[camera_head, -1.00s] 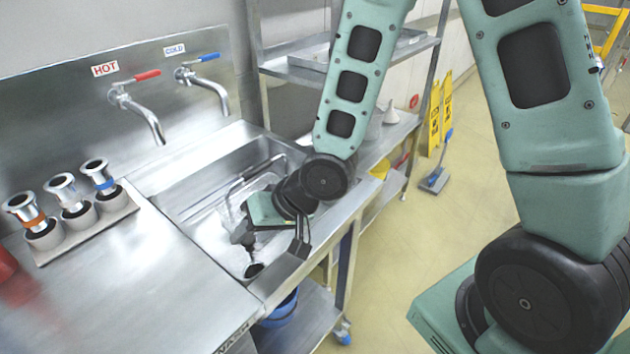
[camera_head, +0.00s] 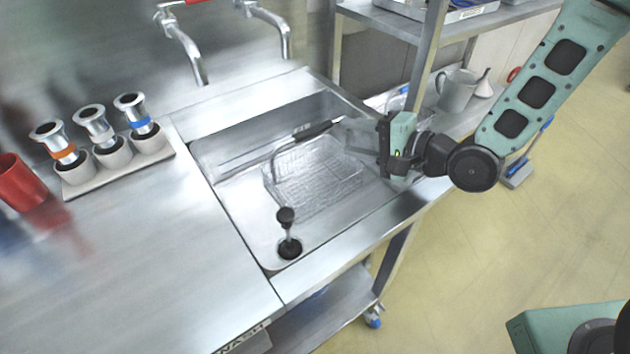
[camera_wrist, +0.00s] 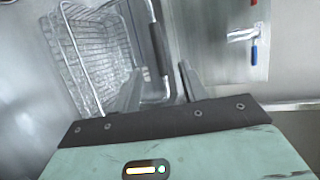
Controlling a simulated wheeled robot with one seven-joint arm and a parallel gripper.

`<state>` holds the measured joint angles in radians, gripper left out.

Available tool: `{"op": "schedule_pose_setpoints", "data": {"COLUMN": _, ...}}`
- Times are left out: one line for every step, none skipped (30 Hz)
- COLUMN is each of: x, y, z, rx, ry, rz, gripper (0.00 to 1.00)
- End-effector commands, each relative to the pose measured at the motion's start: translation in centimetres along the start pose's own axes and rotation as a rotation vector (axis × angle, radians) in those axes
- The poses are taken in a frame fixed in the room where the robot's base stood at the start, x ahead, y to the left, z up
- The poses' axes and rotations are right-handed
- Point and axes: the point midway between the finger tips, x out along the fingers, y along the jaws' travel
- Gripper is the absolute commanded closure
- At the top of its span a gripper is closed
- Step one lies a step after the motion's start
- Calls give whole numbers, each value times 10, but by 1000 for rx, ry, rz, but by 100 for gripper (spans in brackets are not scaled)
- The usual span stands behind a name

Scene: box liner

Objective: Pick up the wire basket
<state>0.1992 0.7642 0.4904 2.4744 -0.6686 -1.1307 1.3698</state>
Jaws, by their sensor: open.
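The wire basket (camera_head: 318,182) sits in the sink basin, with its wire handle raised and a dark grip (camera_head: 313,131) along the top. In the wrist view the basket (camera_wrist: 92,62) is at the upper left, and its dark grip (camera_wrist: 157,48) runs toward my gripper. My gripper (camera_head: 346,132) is open, above the sink's right side, with its fingers pointing left at the grip's right end. In the wrist view the fingers of my gripper (camera_wrist: 160,70) stand on either side of the handle. I cannot tell whether they touch it.
A dark plunger-like drain piece (camera_head: 287,235) stands in the basin's front corner. Two taps (camera_head: 187,52) are on the wall behind. A shelf rack with a grey pitcher (camera_head: 457,92) stands at the right.

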Motion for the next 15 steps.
{"op": "schedule_pose_setpoints", "data": {"x": 12, "y": 3, "z": 1, "rx": -4, "ry": -4, "rz": -1, "gripper": 57}}
{"op": "schedule_pose_setpoints", "data": {"x": 19, "y": 3, "z": 1, "rx": -3, "ry": -4, "rz": -1, "gripper": 57}}
{"op": "schedule_pose_setpoints", "data": {"x": 27, "y": 3, "z": 1, "rx": -3, "ry": -3, "rz": -2, "gripper": 57}}
{"op": "schedule_pose_setpoints", "data": {"x": 33, "y": 3, "z": 1, "rx": -4, "ry": -4, "rz": -1, "gripper": 57}}
{"op": "schedule_pose_setpoints", "data": {"x": 39, "y": 3, "z": 0, "rx": -4, "ry": -2, "rz": -1, "gripper": 57}}
{"op": "schedule_pose_setpoints", "data": {"x": 46, "y": 3, "z": 1, "rx": -3, "ry": -3, "rz": -1, "gripper": 57}}
{"op": "schedule_pose_setpoints", "data": {"x": 51, "y": 2, "z": 1, "rx": -2, "ry": -3, "rz": -1, "gripper": 57}}
{"op": "schedule_pose_setpoints", "data": {"x": 55, "y": 2, "z": 0, "rx": -2, "ry": -2, "rz": 0, "gripper": 57}}
{"op": "schedule_pose_setpoints", "data": {"x": 60, "y": 2, "z": 0, "rx": -2, "ry": -1, "rz": 1, "gripper": 57}}
{"op": "schedule_pose_setpoints", "data": {"x": 63, "y": 2, "z": 0, "rx": -2, "ry": -1, "rz": 0, "gripper": 57}}
{"op": "schedule_pose_setpoints", "data": {"x": 65, "y": 1, "z": 0, "rx": -2, "ry": 0, "rz": 0, "gripper": 57}}
{"op": "schedule_pose_setpoints", "data": {"x": 68, "y": 1, "z": 0, "rx": -2, "ry": 0, "rz": 1, "gripper": 57}}
{"op": "schedule_pose_setpoints", "data": {"x": 69, "y": 1, "z": 0, "rx": -2, "ry": 0, "rz": 1, "gripper": 57}}
{"op": "schedule_pose_setpoints", "data": {"x": 70, "y": 1, "z": 0, "rx": -1, "ry": 0, "rz": 2, "gripper": 57}}
{"op": "schedule_pose_setpoints", "data": {"x": 72, "y": 1, "z": 0, "rx": -2, "ry": -1, "rz": 2, "gripper": 57}}
